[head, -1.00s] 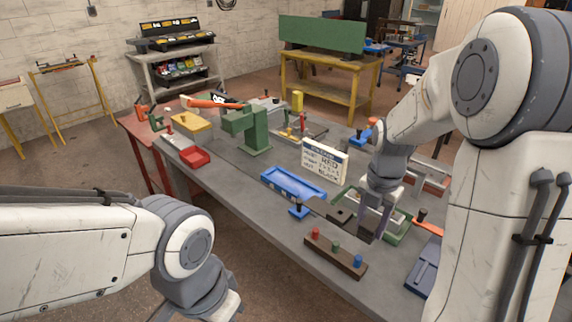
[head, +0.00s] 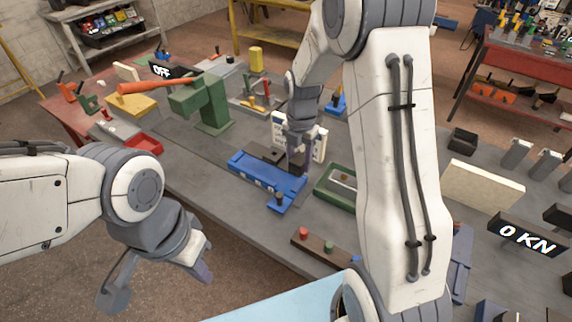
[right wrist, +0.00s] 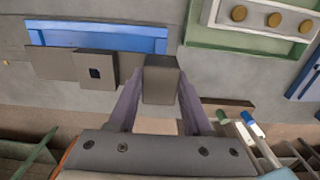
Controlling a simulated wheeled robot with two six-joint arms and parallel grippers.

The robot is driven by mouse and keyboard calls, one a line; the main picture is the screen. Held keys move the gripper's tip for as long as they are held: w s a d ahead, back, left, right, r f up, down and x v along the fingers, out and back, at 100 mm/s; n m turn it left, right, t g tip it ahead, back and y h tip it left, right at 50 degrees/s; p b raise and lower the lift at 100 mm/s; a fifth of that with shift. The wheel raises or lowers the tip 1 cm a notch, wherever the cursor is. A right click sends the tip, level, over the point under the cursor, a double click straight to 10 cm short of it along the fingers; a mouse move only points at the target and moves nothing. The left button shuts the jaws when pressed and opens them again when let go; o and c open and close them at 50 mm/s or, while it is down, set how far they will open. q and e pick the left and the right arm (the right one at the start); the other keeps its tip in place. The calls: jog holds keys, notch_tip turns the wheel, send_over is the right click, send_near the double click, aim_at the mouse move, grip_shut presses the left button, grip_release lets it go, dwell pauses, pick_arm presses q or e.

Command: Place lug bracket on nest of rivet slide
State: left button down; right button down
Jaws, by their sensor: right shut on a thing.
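The lug bracket, a dark grey piece with a flat plate (head: 270,154) and a block with a square hole (right wrist: 97,70), is held by my right gripper (head: 297,168). In the right wrist view its grey block (right wrist: 161,80) sits between the gripper's two fingers. The bracket is over or near a long blue tray-like fixture (head: 240,168) with a black knob at its front, which looks like the rivet slide. I cannot tell whether they touch. The nest cannot be made out. My left gripper (head: 157,284) is open and empty off the bench's front edge.
A green frame (head: 330,190) stands right of the blue fixture. A dark strip with coloured knobs (head: 312,246) lies in front. A white sign (head: 319,143) stands behind my right gripper. A green press (head: 205,102) with an orange handle stands back left.

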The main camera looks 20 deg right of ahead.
jog(key=w+a+f, duration=0.2)
jog(key=w, duration=0.1)
jog(key=shift+p, duration=0.35)
jog(key=shift+f, duration=0.15)
notch_tip(320, 180, down, 4)
jog(key=shift+r+p, duration=0.1)
jog(key=shift+p, duration=0.6)
jog(key=shift+f+b, duration=0.5)
jog(key=shift+f, duration=0.15)
jog(key=shift+c, duration=1.7)
grip_release()
jog(key=shift+r, duration=0.1)
